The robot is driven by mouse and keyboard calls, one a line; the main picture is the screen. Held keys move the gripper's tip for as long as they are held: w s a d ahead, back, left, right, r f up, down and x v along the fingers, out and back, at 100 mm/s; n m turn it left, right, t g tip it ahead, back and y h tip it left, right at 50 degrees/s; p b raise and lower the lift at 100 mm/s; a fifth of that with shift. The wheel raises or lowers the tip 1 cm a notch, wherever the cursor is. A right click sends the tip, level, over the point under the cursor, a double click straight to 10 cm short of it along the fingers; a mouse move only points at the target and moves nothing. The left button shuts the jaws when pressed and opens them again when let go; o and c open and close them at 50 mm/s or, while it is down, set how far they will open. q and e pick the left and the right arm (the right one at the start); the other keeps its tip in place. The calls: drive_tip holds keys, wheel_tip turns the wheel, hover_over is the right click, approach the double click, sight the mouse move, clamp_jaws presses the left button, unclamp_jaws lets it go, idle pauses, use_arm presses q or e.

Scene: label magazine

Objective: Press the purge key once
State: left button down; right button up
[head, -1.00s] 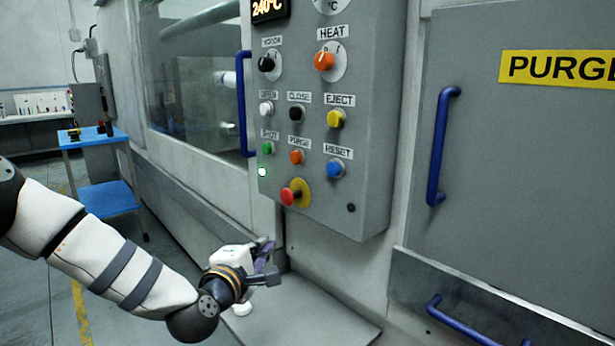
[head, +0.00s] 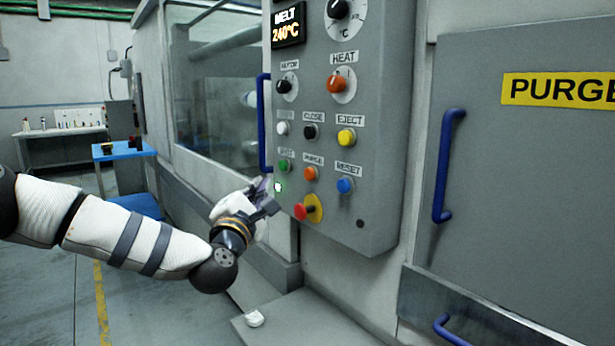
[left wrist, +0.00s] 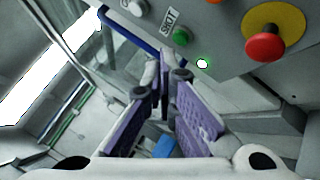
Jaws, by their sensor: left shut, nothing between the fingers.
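The purge key (head: 310,173) is an orange round button under a small PURGE label, in the lower middle of the grey control panel (head: 385,120). My left gripper (head: 268,192) is shut and empty, at the panel's lower left edge, left of and slightly below the key. In the left wrist view its purple-padded fingers (left wrist: 165,85) point toward the panel's lower edge. An orange button (left wrist: 213,3), cut off by the top edge there, appears to be the same key. The gripper is apart from the key in the picture; contact with the panel edge cannot be told. My right gripper is not in view.
A red mushroom button (head: 300,211) on a yellow disc sits just below the purge key. A green button (head: 284,166) is to its left and a blue reset button (head: 345,185) to its right. A blue handle (head: 263,125) runs along the panel's left side.

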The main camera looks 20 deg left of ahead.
sight(309, 174)
use_arm(q)
drive_tip(key=w+d+b, duration=0.2)
drive_tip(key=w+d, duration=0.2)
drive_tip(key=w, duration=0.3)
drive_tip(key=shift+f+b, duration=0.2)
drive_tip(key=shift+b, duration=0.2)
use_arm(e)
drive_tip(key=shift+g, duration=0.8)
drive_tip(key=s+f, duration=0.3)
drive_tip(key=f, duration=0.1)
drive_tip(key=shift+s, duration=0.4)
use_arm(q)
drive_tip(key=shift+d, duration=0.1)
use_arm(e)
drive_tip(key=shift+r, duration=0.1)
use_arm(q)
drive_tip(key=shift+w+d, duration=0.25)
drive_tip(key=shift+w, duration=0.05)
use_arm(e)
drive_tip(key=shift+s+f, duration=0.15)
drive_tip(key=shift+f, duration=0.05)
